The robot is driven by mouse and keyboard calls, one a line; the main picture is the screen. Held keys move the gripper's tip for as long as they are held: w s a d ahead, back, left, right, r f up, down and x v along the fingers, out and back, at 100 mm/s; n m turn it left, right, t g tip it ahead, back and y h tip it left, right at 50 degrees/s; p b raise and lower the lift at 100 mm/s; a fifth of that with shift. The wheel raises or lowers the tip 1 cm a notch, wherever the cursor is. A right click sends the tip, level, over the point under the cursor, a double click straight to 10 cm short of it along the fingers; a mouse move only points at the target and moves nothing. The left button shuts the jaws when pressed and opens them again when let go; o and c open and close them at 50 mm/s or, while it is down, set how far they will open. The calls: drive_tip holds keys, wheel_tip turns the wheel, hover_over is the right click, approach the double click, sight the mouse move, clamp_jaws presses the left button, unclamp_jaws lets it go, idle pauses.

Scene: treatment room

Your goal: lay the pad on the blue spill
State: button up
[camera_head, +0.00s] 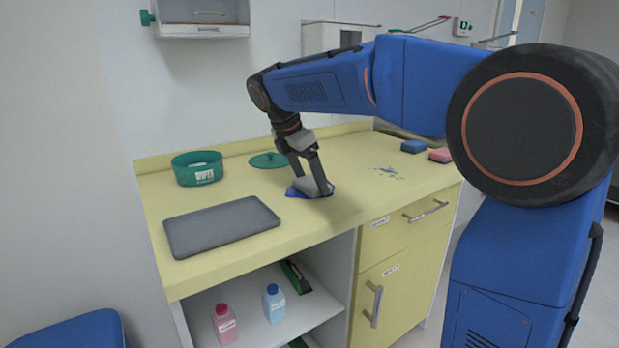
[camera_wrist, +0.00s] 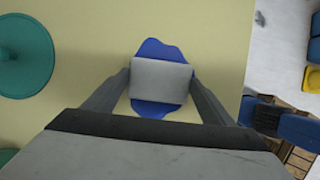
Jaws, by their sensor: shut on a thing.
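A light grey pad (camera_head: 313,186) is between the fingers of my gripper (camera_head: 310,187), low over the yellow counter. In the wrist view the pad (camera_wrist: 161,81) is a grey rectangle with a fingertip at each side, and my gripper (camera_wrist: 160,90) is shut on it. The blue spill (camera_head: 294,193) shows under the pad's left edge in the head view. In the wrist view the blue spill (camera_wrist: 155,48) shows beyond the pad's far and near edges; its middle is hidden. I cannot tell whether the pad touches the counter.
A blue sponge (camera_head: 414,146), a pink sponge (camera_head: 441,155) and small blue specks (camera_head: 387,172) lie to the right. Bottles stand on the shelf below.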

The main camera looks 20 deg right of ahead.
drive_tip(key=shift+f, duration=0.1)
drive_tip(key=o, duration=1)
drive_tip(key=v, duration=1.2)
drive_tip(key=s+d+f+m+t+y, duration=0.1)
drive_tip(key=s+d+f+m, duration=0.4)
drive_tip(key=s, duration=0.3)
drive_tip(key=s+d+f+m+y, duration=0.2)
drive_tip(key=s+d+f+m, duration=0.3)
drive_tip(key=s, duration=0.3)
drive_tip(key=s+f+m, duration=0.4)
drive_tip(key=s+f, duration=0.1)
drive_tip(key=s+d+f+m+t+y, duration=0.1)
drive_tip(key=s+f+m, duration=0.2)
drive_tip(key=s+f, duration=0.2)
drive_tip(key=s+d+f+m+t, duration=0.1)
drive_tip(key=s+f+m, duration=0.3)
drive_tip(key=s+f, duration=0.1)
drive_tip(key=shift+s+d+f+m, duration=0.1)
drive_tip(key=shift+s+f+m, duration=0.25)
drive_tip(key=shift+f, duration=0.5)
